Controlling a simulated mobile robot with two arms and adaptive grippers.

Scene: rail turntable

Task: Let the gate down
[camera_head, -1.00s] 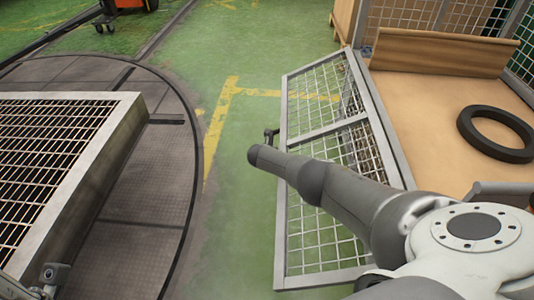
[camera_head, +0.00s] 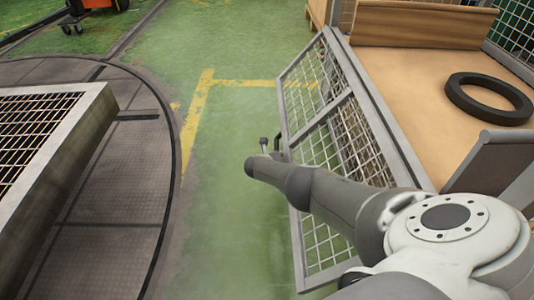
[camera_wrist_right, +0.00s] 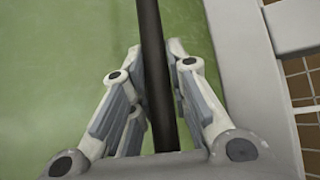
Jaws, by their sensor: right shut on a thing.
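The gate (camera_head: 342,112) is a grey-framed wire mesh panel on the left side of a wooden-floored cart. It leans outward over the green floor, neither upright nor flat. A dark handle bar (camera_head: 278,146) sticks out from its outer edge. My right arm reaches across the gate from the right. My right gripper (camera_wrist_right: 155,60) is shut on the dark handle bar (camera_wrist_right: 152,20), which runs between its fingers in the wrist view. In the head view the arm hides much of the gate's lower part and of the gripper. My left gripper is not in view.
A black ring (camera_head: 490,98) lies on the cart's wooden floor (camera_head: 415,95). A round turntable (camera_head: 115,195) with a mesh-topped frame (camera_head: 75,140) stands at the left. Green floor with yellow lines (camera_head: 192,135) lies clear between turntable and gate.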

